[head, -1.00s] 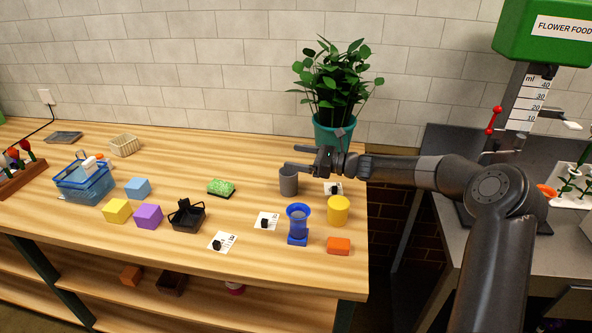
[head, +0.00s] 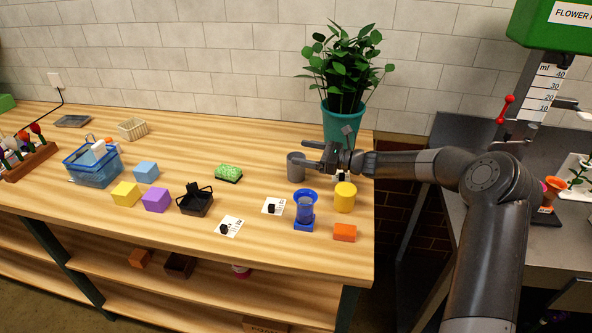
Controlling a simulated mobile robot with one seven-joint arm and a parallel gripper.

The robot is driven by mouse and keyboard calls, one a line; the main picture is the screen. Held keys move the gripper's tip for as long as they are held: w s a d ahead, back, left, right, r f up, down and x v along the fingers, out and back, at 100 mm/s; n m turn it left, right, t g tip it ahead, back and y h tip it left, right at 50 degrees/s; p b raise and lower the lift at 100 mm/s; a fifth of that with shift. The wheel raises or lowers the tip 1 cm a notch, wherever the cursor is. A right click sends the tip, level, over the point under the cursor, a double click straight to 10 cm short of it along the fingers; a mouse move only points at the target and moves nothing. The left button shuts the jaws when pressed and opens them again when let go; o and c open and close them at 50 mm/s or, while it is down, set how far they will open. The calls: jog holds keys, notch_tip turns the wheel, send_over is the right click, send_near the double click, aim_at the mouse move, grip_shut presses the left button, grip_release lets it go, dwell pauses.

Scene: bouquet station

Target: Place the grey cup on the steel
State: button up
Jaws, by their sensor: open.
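The grey cup (head: 296,167) stands upright on the wooden table near its back right. My gripper (head: 305,157) reaches in from the right with its fingers apart and pointing left. One finger is behind and above the cup's rim, and the other overlaps or lies close to the cup's right side. I cannot tell whether it touches the cup. The steel counter (head: 548,252) is at the right, beyond a gap from the wooden table, partly hidden by my arm.
A potted plant (head: 343,122) stands behind my gripper. A yellow cylinder (head: 345,198), a blue holder (head: 304,210) and an orange block (head: 344,232) are in front. A green sponge (head: 228,173) lies left. A green-topped dispenser (head: 556,28) rises over the steel counter.

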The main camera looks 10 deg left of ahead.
aim_at(288, 158)
notch_tip(288, 158, down, 3)
jog(key=shift+a+f, duration=0.1)
jog(key=shift+f, duration=0.1)
jog(key=a, duration=0.4)
jog(key=shift+w+a, duration=0.3)
jog(key=shift+a, duration=0.1)
jog(key=shift+r, duration=0.1)
jog(key=shift+c, duration=0.4)
jog(key=c, duration=1.1)
